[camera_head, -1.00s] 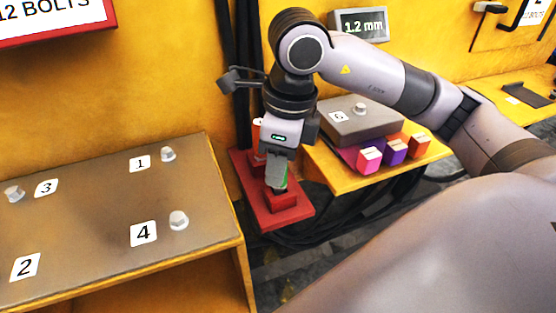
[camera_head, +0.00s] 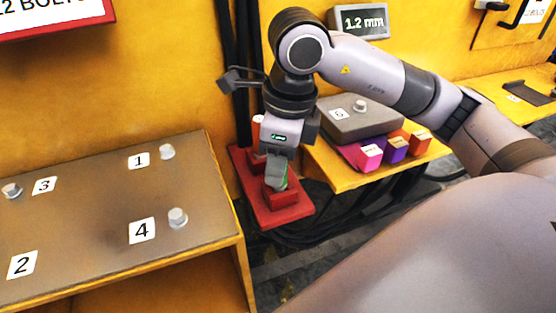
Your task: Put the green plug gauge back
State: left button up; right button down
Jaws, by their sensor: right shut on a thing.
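My right gripper (camera_head: 275,180) points down over the red stand (camera_head: 290,216) in the middle of the view. It is shut on the green plug gauge (camera_head: 286,172), of which only a thin green strip shows beside the fingers. The gauge is at the front red block (camera_head: 282,199) of the stand; the fingers hide how deep it sits. A second red block with a white-topped piece (camera_head: 257,124) is behind, partly covered by the gripper. My left gripper is not in view.
A grey-brown plate (camera_head: 100,215) with numbered labels and bolts lies at the left. At the right, a yellow shelf (camera_head: 375,180) carries a grey casting (camera_head: 352,122) and several coloured blocks (camera_head: 396,149). A display (camera_head: 361,21) reads 1.2 mm. Black cables hang behind the stand.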

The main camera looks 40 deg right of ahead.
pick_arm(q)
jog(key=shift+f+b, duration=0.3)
pick_arm(e)
jog(key=shift+f, duration=0.25)
jog(key=c, duration=0.8)
grip_release()
jog(key=r, duration=0.2)
jog(key=r+p, duration=0.1)
jog(key=r, duration=0.4)
jog(key=shift+s+d+r, duration=0.15)
jog(key=shift+s+d, duration=0.1)
jog(key=shift+s, duration=0.05)
notch_tip(320, 180, up, 3)
jog(key=p, duration=0.2)
jog(key=shift+f+p, duration=0.2)
jog(key=shift+p, duration=0.1)
notch_tip(320, 180, up, 3)
jog(key=shift+f+p, duration=0.2)
jog(key=shift+p, duration=0.95)
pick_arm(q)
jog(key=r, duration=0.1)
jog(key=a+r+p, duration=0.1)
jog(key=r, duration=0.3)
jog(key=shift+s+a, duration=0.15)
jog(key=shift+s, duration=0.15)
pick_arm(e)
jog(key=shift+r, duration=0.8)
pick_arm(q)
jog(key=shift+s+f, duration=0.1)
